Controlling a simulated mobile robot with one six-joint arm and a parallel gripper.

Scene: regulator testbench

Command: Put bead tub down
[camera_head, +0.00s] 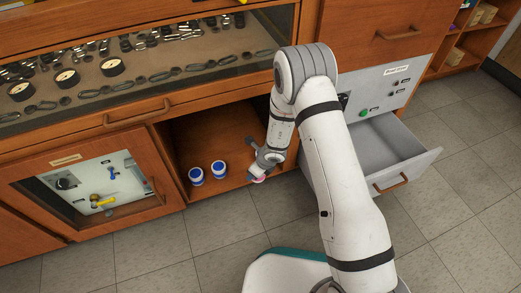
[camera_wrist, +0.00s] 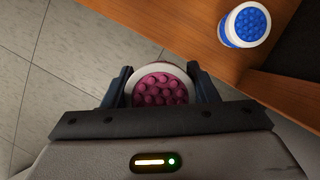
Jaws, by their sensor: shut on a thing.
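The bead tub (camera_wrist: 160,88) is a round white-rimmed tub filled with pink-purple beads. It sits between the two dark fingers of my gripper (camera_wrist: 160,92) in the wrist view. In the head view my gripper (camera_head: 264,166) is at the front edge of an open wooden cubby, and a bit of pink from the tub (camera_head: 259,179) shows just below it. My gripper is shut on the tub. The tub's underside is hidden, so I cannot tell whether it touches the cubby floor.
Two white tubs with blue beads (camera_head: 196,176) (camera_head: 219,169) stand on the cubby floor (camera_head: 205,150) to the left; one also shows in the wrist view (camera_wrist: 246,25). A grey drawer (camera_head: 385,150) stands open at right. A glass-topped case (camera_head: 130,65) is above.

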